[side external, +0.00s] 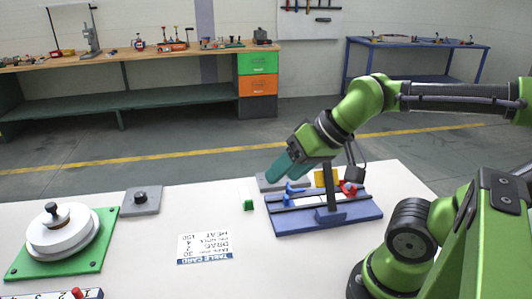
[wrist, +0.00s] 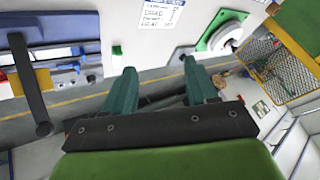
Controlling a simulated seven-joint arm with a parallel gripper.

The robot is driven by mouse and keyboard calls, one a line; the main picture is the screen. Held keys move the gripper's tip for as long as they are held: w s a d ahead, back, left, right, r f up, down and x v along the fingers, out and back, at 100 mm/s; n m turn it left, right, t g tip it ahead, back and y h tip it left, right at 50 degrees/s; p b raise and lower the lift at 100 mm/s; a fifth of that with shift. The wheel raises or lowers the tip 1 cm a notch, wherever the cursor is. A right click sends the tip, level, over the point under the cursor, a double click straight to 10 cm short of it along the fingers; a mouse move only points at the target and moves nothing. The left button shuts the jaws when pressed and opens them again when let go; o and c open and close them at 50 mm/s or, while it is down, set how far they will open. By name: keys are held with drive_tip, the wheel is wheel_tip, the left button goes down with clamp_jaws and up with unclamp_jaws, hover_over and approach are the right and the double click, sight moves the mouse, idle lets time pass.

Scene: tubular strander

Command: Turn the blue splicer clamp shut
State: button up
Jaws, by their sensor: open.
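The splicer is a blue base (side external: 345,217) with a dark rail, standing on the white table; part of it shows at the left of the wrist view (wrist: 60,25). The blue splicer clamp (side external: 293,189) sits at the left end of its rail, its handle sticking up. In the wrist view the blue clamp (wrist: 77,66) is left of my fingers. My gripper (side external: 279,177) has teal fingers pointing down and left, above and just behind the blue clamp. In the wrist view my gripper (wrist: 162,82) is open with nothing between the fingers. I cannot see contact with the clamp.
On the splicer, a yellow block (side external: 320,178), a dark upright post (side external: 328,185) and a red clamp (side external: 350,188) stand right of the blue clamp.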

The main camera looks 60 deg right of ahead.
drive_tip(key=w+d+f+n+g+h, duration=0.1)
drive_tip(key=w+d+f+g, duration=0.25)
drive_tip(key=w, duration=0.35)
drive_tip(key=n+g+h, duration=0.4)
drive_tip(key=n+g, duration=0.3)
drive_tip(key=n, duration=0.5)
hover_over(289, 185)
drive_tip(key=w+a, duration=0.5)
drive_tip(key=f, duration=0.2)
drive_tip(key=x, duration=1.6)
drive_tip(key=shift+d+f, duration=0.15)
drive_tip(key=shift+d, duration=0.2)
drive_tip(key=shift+c, duration=0.4)
drive_tip(key=c, duration=0.7)
